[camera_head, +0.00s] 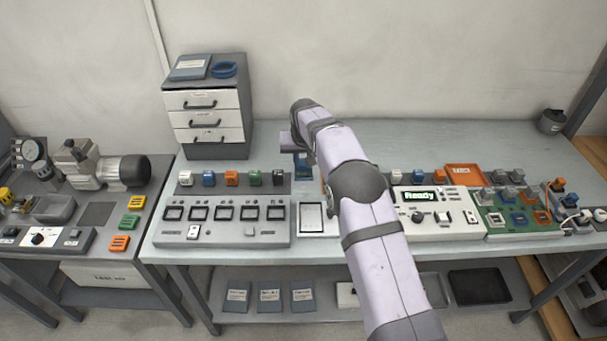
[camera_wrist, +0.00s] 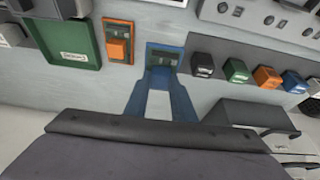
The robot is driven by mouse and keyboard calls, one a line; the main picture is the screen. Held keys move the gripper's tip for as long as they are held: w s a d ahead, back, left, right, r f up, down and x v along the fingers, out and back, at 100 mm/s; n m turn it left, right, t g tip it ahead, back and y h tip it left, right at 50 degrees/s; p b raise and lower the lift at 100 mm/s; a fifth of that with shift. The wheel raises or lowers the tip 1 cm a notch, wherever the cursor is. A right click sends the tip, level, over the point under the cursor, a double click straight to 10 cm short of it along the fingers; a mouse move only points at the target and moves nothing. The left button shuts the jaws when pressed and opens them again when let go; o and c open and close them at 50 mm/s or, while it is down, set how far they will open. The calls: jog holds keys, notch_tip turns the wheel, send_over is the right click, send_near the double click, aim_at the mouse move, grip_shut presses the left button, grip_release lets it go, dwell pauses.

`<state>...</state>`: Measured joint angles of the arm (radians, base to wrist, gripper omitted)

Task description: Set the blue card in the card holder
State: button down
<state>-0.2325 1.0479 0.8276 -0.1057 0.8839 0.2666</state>
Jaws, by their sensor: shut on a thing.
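The blue card (camera_wrist: 164,50), with a dark grey panel on its face, is between the fingertips of my gripper (camera_wrist: 161,72) in the wrist view. My gripper has blue fingers and is shut on the card. In the head view my gripper (camera_head: 302,168) is over the table, left of the arm, and the card cannot be told apart from the fingers. Whether the card touches the table is unclear. I cannot identify the card holder with certainty; my arm hides part of the table.
An orange card (camera_wrist: 117,42) lies beside the blue one, then a green labelled tray (camera_wrist: 72,42). A row of coloured cubes (camera_head: 231,179) stands on a grey strip to the left. A drawer cabinet (camera_head: 208,112) stands behind. Consoles (camera_head: 222,222) line the front edge.

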aim_at(304, 164)
jog(key=shift+r, duration=1.95)
jog(key=shift+w+r+p+v, duration=0.3)
jog(key=shift+w+p+v, duration=0.4)
jog(key=shift+p+v, duration=3.2)
jog(key=s+d+f, duration=0.1)
jog(key=s+f, duration=0.9)
jog(key=s, duration=0.3)
jog(key=shift+d+b, duration=0.3)
jog(key=shift+d, duration=0.1)
jog(key=shift+f, duration=0.1)
